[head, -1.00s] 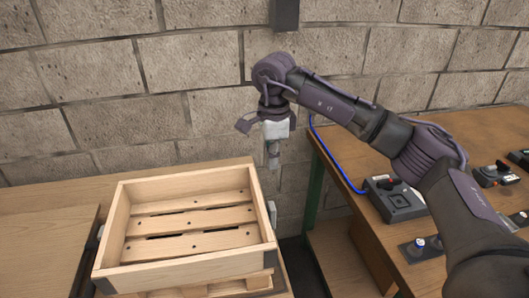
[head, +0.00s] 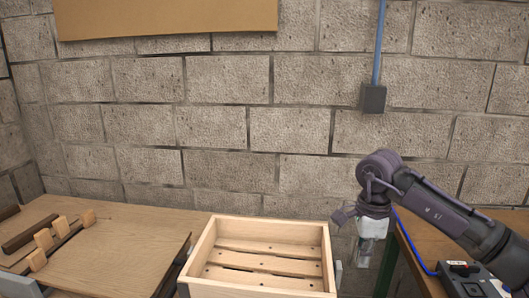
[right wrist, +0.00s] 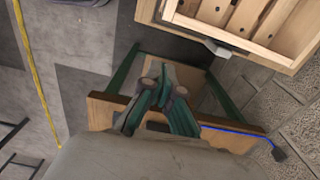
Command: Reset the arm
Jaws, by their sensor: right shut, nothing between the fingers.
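My right gripper (head: 364,252) hangs fingers-down at the end of my dark purple arm in the head view. It is just right of the wooden crate, over the gap between the crate and the right-hand table. In the right wrist view the green-and-grey fingers (right wrist: 163,92) are together with nothing between them, above a wooden table top. My left gripper is in neither view.
The empty slatted wooden crate (head: 322,240) stands at the lower middle. A wooden table (head: 130,240) with several small wooden blocks is at left. A control box (head: 463,277) with a blue cable sits on the right table. A block wall closes the back.

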